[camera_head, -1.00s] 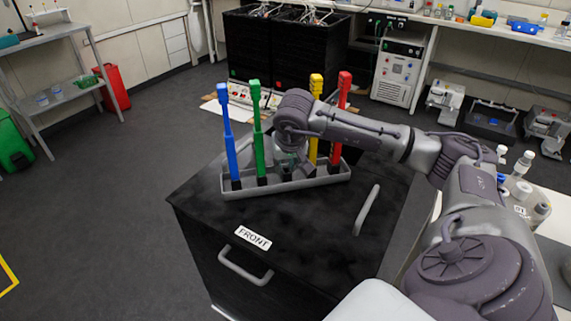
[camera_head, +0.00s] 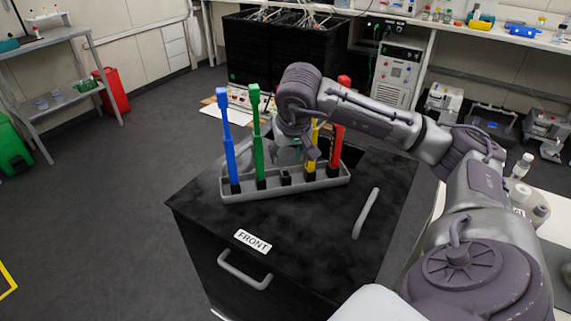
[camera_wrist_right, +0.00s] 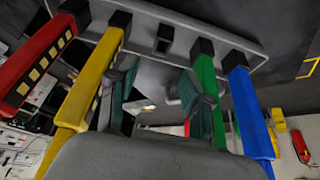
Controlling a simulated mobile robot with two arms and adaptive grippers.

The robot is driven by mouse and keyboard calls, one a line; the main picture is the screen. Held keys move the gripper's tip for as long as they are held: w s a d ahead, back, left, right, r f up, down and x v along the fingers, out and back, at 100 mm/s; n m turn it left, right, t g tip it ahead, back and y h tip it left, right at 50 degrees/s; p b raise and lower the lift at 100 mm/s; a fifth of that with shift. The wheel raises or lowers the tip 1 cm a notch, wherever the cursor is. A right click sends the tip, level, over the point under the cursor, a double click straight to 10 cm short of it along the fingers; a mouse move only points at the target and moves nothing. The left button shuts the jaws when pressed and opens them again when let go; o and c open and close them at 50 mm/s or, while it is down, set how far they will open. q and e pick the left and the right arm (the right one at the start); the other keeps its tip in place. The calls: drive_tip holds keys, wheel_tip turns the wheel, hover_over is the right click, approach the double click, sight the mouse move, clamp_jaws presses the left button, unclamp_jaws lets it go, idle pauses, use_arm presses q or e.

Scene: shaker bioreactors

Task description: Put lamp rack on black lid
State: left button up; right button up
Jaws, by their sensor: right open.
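The grey lamp rack (camera_head: 300,186) sits on the black lid (camera_head: 300,225) of the box marked FRONT. It holds upright blue (camera_head: 230,150), green (camera_head: 258,150), yellow (camera_head: 313,140) and red (camera_head: 338,130) lamps, with an empty black socket (camera_head: 286,177) at its middle. My right gripper (camera_head: 302,150) is above the rack's middle, between the green and yellow lamps, partly covering the yellow one. In the right wrist view its fingers (camera_wrist_right: 162,100) are apart with nothing between them, and the rack (camera_wrist_right: 185,25) is beyond them. My left gripper is out of view.
A handle (camera_head: 366,211) lies on the lid right of the rack. A side bench (camera_head: 555,225) with bottles stands at the right. Black crates (camera_head: 270,50) stand behind. The lid's front part is bare, and the floor at left is open.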

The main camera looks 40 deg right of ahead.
drive_tip(key=v, duration=0.5)
idle(0.4)
